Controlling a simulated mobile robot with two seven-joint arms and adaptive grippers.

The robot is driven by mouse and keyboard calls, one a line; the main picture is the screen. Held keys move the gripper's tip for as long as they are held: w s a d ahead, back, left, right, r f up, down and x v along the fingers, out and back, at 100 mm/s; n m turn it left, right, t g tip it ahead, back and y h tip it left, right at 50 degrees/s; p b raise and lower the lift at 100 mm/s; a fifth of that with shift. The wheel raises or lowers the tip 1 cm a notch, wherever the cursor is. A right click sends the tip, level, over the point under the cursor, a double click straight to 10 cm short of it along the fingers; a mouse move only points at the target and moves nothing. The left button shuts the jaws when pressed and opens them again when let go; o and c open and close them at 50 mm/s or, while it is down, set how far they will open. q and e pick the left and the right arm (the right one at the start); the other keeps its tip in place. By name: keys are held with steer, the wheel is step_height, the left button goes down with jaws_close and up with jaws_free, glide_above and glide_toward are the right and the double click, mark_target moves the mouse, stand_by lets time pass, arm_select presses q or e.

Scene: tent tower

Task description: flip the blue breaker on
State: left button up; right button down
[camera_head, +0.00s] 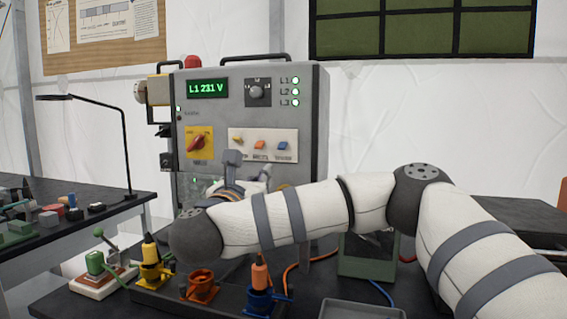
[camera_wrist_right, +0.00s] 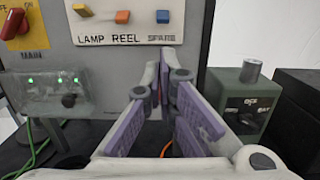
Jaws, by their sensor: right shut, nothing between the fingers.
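The blue breaker (camera_head: 283,145) is the rightmost of three small levers on the pale breaker plate (camera_head: 291,133) of the grey panel. It also shows at the top of the right wrist view (camera_wrist_right: 162,16), above the label SPARE. I cannot tell for certain whether it is on or off. My right gripper (camera_head: 236,160) is in front of the panel, below the breaker plate. In its wrist view the gripper (camera_wrist_right: 166,62) is shut and empty, with its tips just below the SPARE label and apart from the blue lever. My left gripper is not in view.
The orange breaker (camera_head: 260,145) and yellow breaker (camera_head: 237,139) sit left of the blue one. A red main knob (camera_head: 198,142) is further left. A clear box with green lights (camera_wrist_right: 62,90) and a green device (camera_wrist_right: 240,105) flank the gripper. Colored sockets (camera_head: 202,285) stand in front.

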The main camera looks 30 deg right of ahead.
mark_target(283, 159)
steer(key=x, duration=0.9)
steer(key=shift+w+d+r, duration=0.2)
steer(key=shift+w, duration=0.05)
